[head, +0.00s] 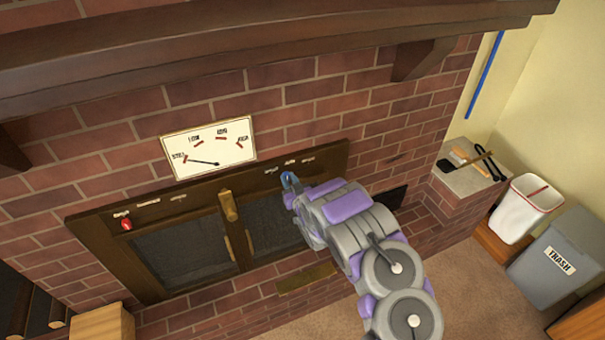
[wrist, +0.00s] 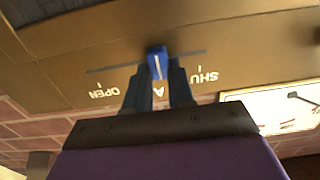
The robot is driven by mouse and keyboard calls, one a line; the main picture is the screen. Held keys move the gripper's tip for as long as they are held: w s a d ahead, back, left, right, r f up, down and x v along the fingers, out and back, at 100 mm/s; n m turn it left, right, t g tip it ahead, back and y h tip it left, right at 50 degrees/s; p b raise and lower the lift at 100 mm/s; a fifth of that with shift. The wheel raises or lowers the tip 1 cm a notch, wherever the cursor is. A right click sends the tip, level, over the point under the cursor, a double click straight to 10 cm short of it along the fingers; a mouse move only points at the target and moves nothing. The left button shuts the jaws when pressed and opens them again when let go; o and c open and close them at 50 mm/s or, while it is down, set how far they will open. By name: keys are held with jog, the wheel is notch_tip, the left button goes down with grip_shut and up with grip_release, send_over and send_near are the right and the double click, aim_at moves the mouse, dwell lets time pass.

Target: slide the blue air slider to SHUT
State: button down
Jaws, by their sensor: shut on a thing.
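The blue air slider (wrist: 157,62) sits in a thin dark slot on the brown metal fireplace front, near the middle of the slot. The wrist view is upside down, with the OPEN label (wrist: 104,93) at left and the SHUT label (wrist: 203,77) at right, its end partly hidden. My gripper (wrist: 158,76) is shut on the slider, one dark finger on each side. In the head view my gripper (head: 289,184) reaches the upper right part of the fireplace front (head: 335,160); the slider is too small there to make out clearly.
A white dial (head: 208,148) hangs above the doors, its needle near STILL. A red knob (head: 126,225) is at the front's left end. A brass latch (head: 228,205) stands between the glass doors. The wooden mantel (head: 230,45) overhangs above. A grey trash bin (head: 558,262) stands at right.

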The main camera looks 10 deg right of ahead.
aim_at(271, 177)
jog(key=a, duration=0.2)
jog(key=s+a+p, duration=0.1)
jog(key=a, duration=0.2)
jog(key=shift+s+a, duration=0.1)
jog(key=shift+s, duration=0.1)
jog(key=c, duration=1.3)
grip_release()
jog(key=shift+c, duration=0.2)
jog(key=o, duration=0.4)
jog(key=shift+a, duration=0.15)
jog(key=shift+s+d, duration=0.1)
jog(key=shift+d, duration=0.1)
